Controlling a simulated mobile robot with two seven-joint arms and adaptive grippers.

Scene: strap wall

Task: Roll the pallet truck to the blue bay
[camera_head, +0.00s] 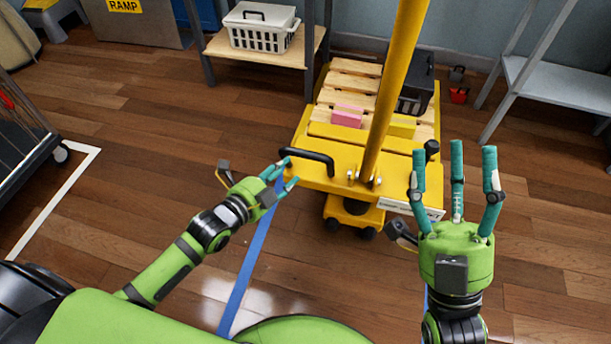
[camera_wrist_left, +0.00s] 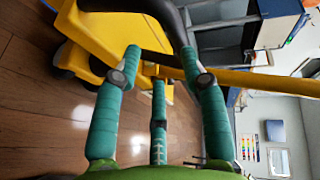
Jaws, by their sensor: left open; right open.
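The yellow pallet truck (camera_head: 325,180) stands ahead of me, with a wooden pallet behind its front panel and a tall yellow post rising from it. A black handle (camera_head: 308,156) sticks out at its left front; it also shows at the top of the left wrist view (camera_wrist_left: 170,10). My left gripper (camera_head: 283,178) is open just below and left of this handle, with nothing between its fingers; contact cannot be told. My right gripper (camera_head: 455,170) is open and empty in front of the truck's right side. Blue floor tape (camera_head: 250,258) runs toward me from under the truck's left side.
The pallet carries a pink block (camera_head: 347,115) and a black crate (camera_head: 415,85). A shelf with a white basket (camera_head: 262,27) stands behind left, a grey shelf (camera_head: 550,85) at right. White tape (camera_head: 50,205) and a dark cart (camera_head: 30,140) are at left. Floor at left centre is clear.

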